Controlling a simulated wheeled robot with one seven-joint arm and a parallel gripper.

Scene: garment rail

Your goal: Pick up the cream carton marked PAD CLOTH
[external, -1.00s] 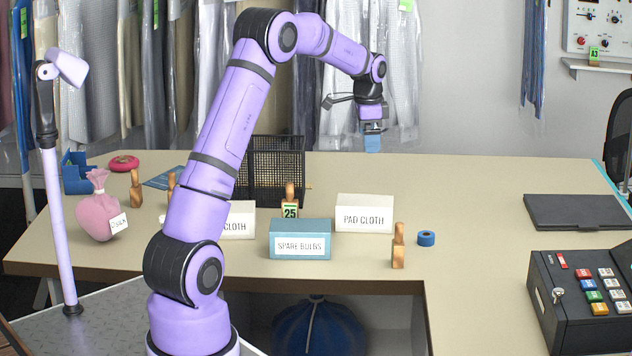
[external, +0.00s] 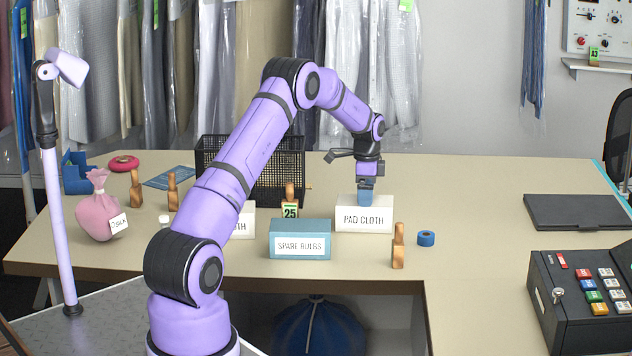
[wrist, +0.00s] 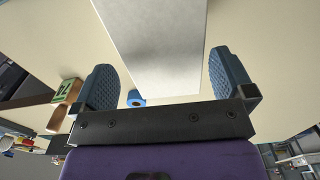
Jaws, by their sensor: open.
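The cream carton marked PAD CLOTH (external: 363,219) stands on the table, right of the middle, its label facing the camera. My gripper (external: 366,196) is right at its top in the external view, pointing down. In the wrist view my gripper (wrist: 168,85) is open, with one blue padded finger on each side of the pale carton (wrist: 160,45) and gaps between carton and fingers. Whether the fingertips reach below the carton's top edge is hard to tell.
A blue-grey SPARE BULBS carton (external: 300,239) stands just left and in front. A wooden stamp (external: 398,247) and a blue tape roll (external: 426,239) are at the front right. A black mesh basket (external: 262,170) stands behind. Another cream carton (external: 243,219) is partly hidden by my arm.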

